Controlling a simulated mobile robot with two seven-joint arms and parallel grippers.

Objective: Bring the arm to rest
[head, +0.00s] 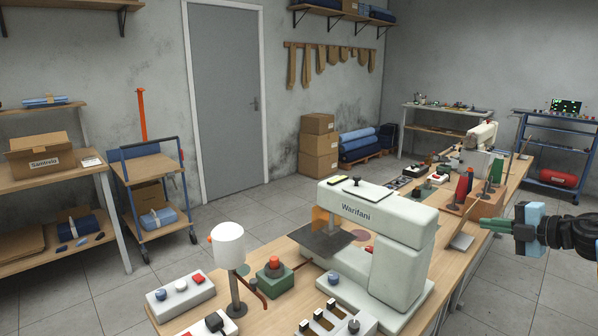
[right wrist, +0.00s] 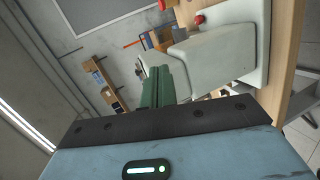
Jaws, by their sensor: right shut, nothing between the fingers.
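My right arm comes in from the right edge of the head view. Its right gripper (head: 483,223) has green fingers pointing left, and they are shut with nothing between them. It is beside the right edge of the long workbench, to the right of the white sewing machine (head: 405,230) marked "Warifani". In the right wrist view the green fingers (right wrist: 160,85) lie together, with the pale machine body (right wrist: 222,55) beyond them. I cannot tell the exact gap to the bench. My left gripper does not show.
The workbench (head: 270,312) carries a white lamp (head: 228,246), a control box (head: 180,296) and a green button box (head: 274,277). The floor right of the bench (head: 545,280) is clear.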

